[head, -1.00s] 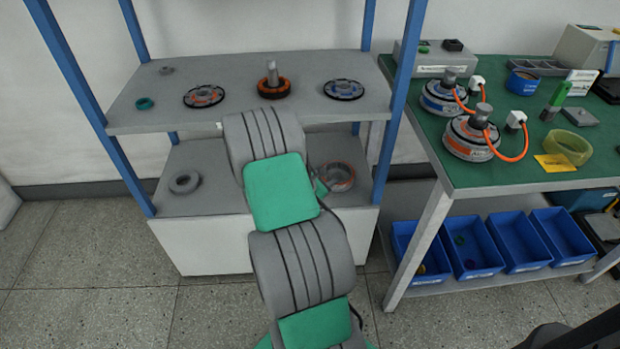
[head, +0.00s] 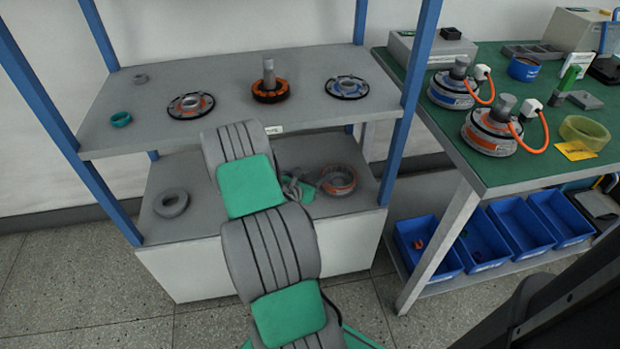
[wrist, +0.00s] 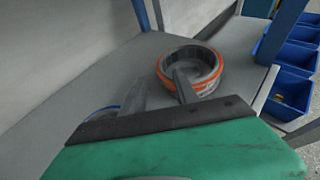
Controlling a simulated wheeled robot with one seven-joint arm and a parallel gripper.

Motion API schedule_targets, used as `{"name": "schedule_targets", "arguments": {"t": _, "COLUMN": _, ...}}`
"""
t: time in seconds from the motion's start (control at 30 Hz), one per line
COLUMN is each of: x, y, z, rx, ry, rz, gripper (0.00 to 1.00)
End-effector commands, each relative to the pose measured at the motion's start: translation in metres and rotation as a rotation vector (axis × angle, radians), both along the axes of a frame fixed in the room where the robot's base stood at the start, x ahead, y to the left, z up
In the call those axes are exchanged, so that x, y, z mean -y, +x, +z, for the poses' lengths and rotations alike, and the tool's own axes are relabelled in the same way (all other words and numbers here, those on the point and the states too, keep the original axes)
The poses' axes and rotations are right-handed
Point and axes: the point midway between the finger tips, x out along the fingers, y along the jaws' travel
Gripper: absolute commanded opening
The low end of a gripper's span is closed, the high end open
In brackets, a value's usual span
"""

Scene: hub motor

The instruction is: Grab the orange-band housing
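The orange-band housing (head: 337,180) is a grey open ring with an orange stripe, on the lower shelf at the right. It also shows in the wrist view (wrist: 165,73), upper middle, with its opening up. My gripper (head: 299,186) is just left of it in the head view, partly hidden by my arm. In the wrist view my gripper (wrist: 159,80) has its two fingers apart with nothing between them. The right finger overlaps the housing's near side; I cannot tell whether it touches. The left finger is outside the ring, to its left.
A grey ring (head: 171,203) lies on the lower shelf's left. The upper shelf (head: 225,76) above holds several motor parts. A blue post (head: 402,110) stands right of the housing. A blue-edged object (wrist: 101,111) is mostly hidden behind my gripper. The green workbench (head: 505,173) is at right.

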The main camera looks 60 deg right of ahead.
Motion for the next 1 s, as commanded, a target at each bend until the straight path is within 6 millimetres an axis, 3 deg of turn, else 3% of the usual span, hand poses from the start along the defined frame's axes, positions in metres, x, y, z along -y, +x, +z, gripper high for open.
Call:
{"name": "schedule_targets", "arguments": {"t": 0.4, "x": 0.058, "y": 0.005, "z": -0.027, "rx": 0.000, "ry": 0.000, "rz": 0.002, "gripper": 0.36}}
{"name": "schedule_targets", "arguments": {"t": 0.77, "x": 0.065, "y": 0.006, "z": -0.028, "rx": 0.000, "ry": 0.000, "rz": 0.004, "gripper": 0.36}}
{"name": "schedule_targets", "arguments": {"t": 1.0, "x": 0.065, "y": 0.006, "z": -0.028, "rx": 0.000, "ry": 0.000, "rz": 0.004, "gripper": 0.18}}
